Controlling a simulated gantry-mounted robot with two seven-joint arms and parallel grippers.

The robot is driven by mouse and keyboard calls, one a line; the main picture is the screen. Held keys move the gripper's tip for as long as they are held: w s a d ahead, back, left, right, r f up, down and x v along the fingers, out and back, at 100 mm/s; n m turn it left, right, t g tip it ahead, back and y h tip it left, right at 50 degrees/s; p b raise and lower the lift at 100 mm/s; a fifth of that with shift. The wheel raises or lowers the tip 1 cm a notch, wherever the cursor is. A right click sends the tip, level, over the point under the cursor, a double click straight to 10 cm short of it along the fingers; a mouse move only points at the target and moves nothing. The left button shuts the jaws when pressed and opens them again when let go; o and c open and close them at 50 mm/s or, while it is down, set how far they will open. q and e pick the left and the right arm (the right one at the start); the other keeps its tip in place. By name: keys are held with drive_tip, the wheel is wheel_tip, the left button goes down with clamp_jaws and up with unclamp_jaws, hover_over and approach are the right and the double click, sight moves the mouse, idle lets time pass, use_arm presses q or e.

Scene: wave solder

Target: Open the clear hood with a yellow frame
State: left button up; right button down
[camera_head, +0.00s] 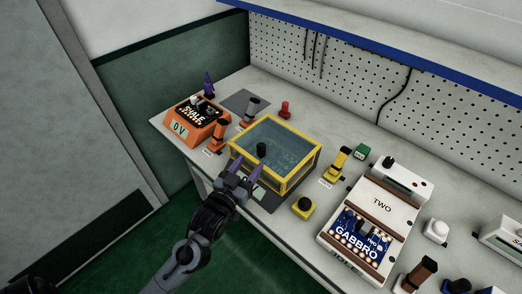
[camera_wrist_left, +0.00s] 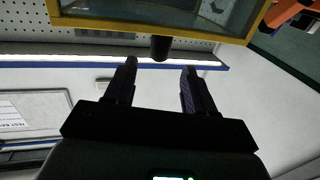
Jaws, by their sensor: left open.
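The clear hood with a yellow frame (camera_head: 300,184) sits on the bench in the head view, and it looks shut. Its yellow edge (camera_wrist_left: 100,23) crosses the top of the left wrist view. A black knob (camera_head: 262,149) shows at the hood's near side; it also appears in the left wrist view (camera_wrist_left: 160,47). My left gripper (camera_head: 245,170) is open and empty at the hood's front. In the left wrist view its two dark purple fingers (camera_wrist_left: 158,70) are apart, with the knob between and just beyond their tips. I cannot tell whether they touch it. My right gripper is not in view.
An orange box (camera_head: 188,126) with a display stands left of the hood. Orange, grey and red small parts are close by. Right of it are a yellow button box (camera_head: 303,207), a yellow clamp-like part (camera_head: 338,163) and the white GABBRO machine (camera_head: 368,215). A pegboard (camera_head: 350,75) rises behind.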

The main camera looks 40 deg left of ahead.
sight(259, 151)
use_arm(q)
drive_tip(key=w, duration=0.2)
drive_tip(key=w+a, duration=0.1)
drive_tip(key=w, duration=0.2)
drive_tip(key=w+b, duration=0.1)
drive_tip(key=w, duration=0.2)
drive_tip(key=shift+w+a, duration=0.1)
drive_tip(key=shift+a, duration=0.2)
drive_tip(key=shift+c, duration=0.5)
clamp_jaws()
